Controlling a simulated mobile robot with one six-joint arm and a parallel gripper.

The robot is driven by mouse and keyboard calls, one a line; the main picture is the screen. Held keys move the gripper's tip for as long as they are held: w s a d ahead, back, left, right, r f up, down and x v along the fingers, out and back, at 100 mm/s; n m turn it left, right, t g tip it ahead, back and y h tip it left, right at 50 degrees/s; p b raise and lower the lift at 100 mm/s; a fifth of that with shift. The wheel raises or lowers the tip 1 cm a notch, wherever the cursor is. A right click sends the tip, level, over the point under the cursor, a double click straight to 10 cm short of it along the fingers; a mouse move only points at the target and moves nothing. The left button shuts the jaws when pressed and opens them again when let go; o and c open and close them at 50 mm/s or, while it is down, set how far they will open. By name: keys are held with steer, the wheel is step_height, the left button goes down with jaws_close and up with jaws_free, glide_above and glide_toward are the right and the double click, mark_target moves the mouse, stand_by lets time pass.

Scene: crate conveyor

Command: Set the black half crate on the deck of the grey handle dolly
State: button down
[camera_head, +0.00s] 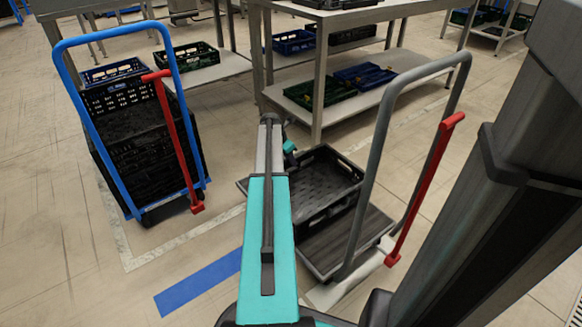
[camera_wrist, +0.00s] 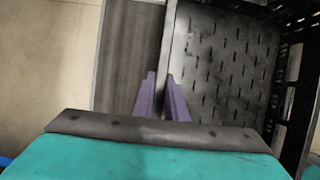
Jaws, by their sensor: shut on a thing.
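The black half crate (camera_head: 332,207) is empty and lies over the deck (camera_head: 322,250) of the grey handle dolly (camera_head: 375,150). Bare deck shows in front of the crate and a corner shows at its left. I cannot tell whether the crate rests on the deck or hangs just above it. In the wrist view my gripper (camera_wrist: 161,76) has its two purple fingers on either side of the crate's wall, shut on it. The crate's floor (camera_wrist: 225,65) is to the right, and the ribbed deck (camera_wrist: 130,50) is to the left.
A blue handle dolly (camera_head: 72,62) with stacked black crates (camera_head: 135,140) stands at left. A steel bench (camera_head: 345,18) with crates on its shelf is close behind the grey dolly. A red bar (camera_head: 428,185) is at the grey handle. The floor at front left is clear, with blue tape (camera_head: 198,284).

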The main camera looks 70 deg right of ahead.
mark_target(291, 176)
steer(key=shift+f+b, duration=0.85)
steer(key=shift+f, duration=0.65)
steer(key=c, duration=1.8)
jaws_free()
steer(key=shift+f, duration=0.1)
steer(key=shift+o, duration=0.2)
steer(key=p+v, duration=0.4)
steer(key=v, duration=0.8)
steer(key=shift+p, duration=0.35)
steer(key=shift+a, duration=0.1)
